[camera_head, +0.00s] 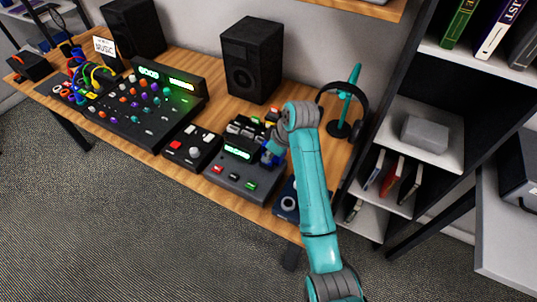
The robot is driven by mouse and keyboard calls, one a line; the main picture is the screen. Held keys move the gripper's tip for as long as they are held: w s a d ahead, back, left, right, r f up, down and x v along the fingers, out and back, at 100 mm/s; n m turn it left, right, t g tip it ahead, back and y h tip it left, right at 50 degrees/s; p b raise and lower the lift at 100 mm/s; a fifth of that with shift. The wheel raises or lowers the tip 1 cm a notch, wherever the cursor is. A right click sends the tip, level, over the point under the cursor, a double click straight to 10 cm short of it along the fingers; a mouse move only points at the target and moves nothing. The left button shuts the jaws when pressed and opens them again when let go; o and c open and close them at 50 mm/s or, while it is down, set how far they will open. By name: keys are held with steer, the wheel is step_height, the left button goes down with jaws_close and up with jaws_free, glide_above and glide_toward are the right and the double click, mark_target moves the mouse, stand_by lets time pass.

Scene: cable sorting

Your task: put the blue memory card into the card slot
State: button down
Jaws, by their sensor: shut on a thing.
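My gripper (271,152) is at the end of my teal arm, over the right part of a dark grey device (222,178) with a lit green display. It is small in the picture and partly covered by my own wrist. It is shut on a small blue thing, which appears to be the blue memory card (268,159), low over the device's top. Whether the card touches the device I cannot tell. The card slot cannot be made out; it may be hidden by my gripper and wrist.
Several small coloured pieces (273,114) lie behind the device. A black box with a red button (190,148) stands to its left, and a dark blue box (287,203) to its right. A speaker (251,60) and a headphone stand (348,100) stand behind. A shelf (420,135) is at right.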

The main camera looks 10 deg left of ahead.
steer(key=shift+f, duration=0.45)
stand_by(0.4)
steer(key=c, duration=1.2)
jaws_free()
steer(key=shift+w+r, duration=0.1)
steer(key=shift+r, duration=0.1)
steer(key=shift+r, duration=0.55)
steer(key=shift+o, duration=1.1)
steer(key=shift+r, duration=2.8)
